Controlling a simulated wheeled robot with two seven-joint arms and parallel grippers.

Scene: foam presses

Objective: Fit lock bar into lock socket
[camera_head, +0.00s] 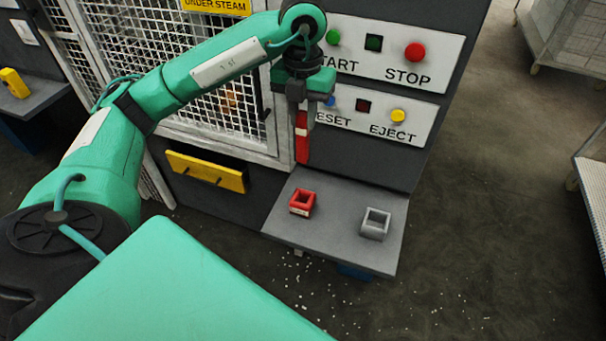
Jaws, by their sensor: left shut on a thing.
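My left gripper (298,104) points down in front of the press's button panel and is shut on a red bar (302,146), the lock bar by its look. The bar hangs upright, with a pale patch near its top. Its lower end is above the back part of a grey shelf (336,228). On the shelf stand a red square socket (301,202) with a pale label and a grey square socket (375,223) to its right. Both sockets look empty. The bar is apart from both. My right gripper is not in view.
The panel behind the bar carries START, STOP (414,52), RESET and EJECT (398,116) buttons. A mesh guard door (225,105) is at the left, with a yellow bar (206,171) below it. Pale crumbs lie on the floor.

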